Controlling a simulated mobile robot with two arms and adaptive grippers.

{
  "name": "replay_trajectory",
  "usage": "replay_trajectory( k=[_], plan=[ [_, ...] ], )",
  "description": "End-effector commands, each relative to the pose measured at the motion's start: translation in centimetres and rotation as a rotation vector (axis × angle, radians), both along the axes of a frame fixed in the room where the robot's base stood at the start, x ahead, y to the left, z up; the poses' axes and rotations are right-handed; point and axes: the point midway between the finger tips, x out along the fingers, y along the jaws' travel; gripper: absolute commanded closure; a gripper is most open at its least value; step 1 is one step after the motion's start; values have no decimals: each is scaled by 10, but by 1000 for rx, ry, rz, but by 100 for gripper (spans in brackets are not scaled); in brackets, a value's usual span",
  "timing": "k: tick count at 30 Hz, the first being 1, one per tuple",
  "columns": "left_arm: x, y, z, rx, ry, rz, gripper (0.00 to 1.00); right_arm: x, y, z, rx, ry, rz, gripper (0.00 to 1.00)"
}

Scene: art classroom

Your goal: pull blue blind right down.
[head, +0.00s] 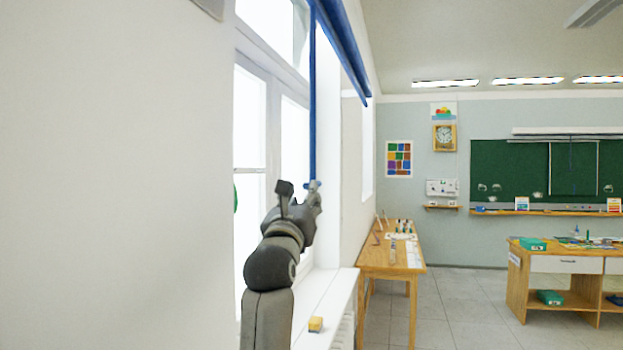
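The blue blind (345,45) is a dark blue roll or rail along the top of the window at upper centre. A thin blue cord or strip (312,110) hangs straight down from it in front of the window. Its lower end has a small blue piece (314,184).
A white wall fills the left. Below the window, a white sill (328,300) holds a small yellow block (315,324). A wooden table (378,262) with art items stands beyond, and a desk (570,270) is at right. Tiled floor between them is free.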

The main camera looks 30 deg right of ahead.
Motion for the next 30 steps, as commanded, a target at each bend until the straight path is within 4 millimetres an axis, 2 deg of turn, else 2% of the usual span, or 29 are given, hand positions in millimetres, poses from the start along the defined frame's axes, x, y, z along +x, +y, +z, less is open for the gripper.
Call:
replay_trajectory(
  k=[6,15,21,30],
  plan=[
    [-2,0,23,0,3,0,65,24,-25,20,-3,2,-5,65],
    [-1,-1,46,-2,2,1,65,57,-58,36,-3,2,-4,65],
    [0,-1,51,-2,0,1,65,65,-67,39,-3,1,-4,65],
    [2,-1,51,-2,-3,1,65,66,-68,38,-3,0,-3,65]
  ],
)
